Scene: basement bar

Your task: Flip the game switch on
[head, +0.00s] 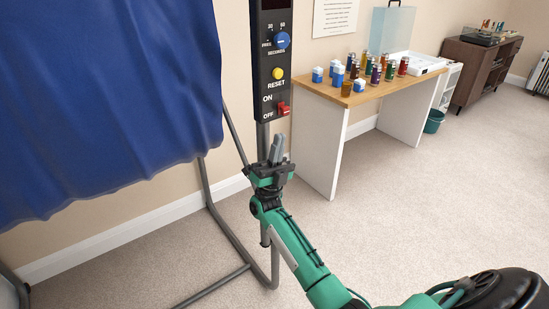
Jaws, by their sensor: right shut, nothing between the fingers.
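The game switch (283,108) is a small red lever low on the right side of a tall black control box (262,88). White ON and OFF labels stand to its left, ON above OFF. I cannot tell clearly which way the lever is set. My right gripper (277,147) is shut and empty, its grey fingers pointing up. In the picture it is just below the box and the switch, with a visible gap from the lever. My left gripper is not in view.
The box also has a blue dial (282,40) and a yellow reset button (277,73). A blue cloth (110,95) hangs at left on a grey metal frame (222,232). A wooden-topped table (340,99) with several cans and bottles stands right.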

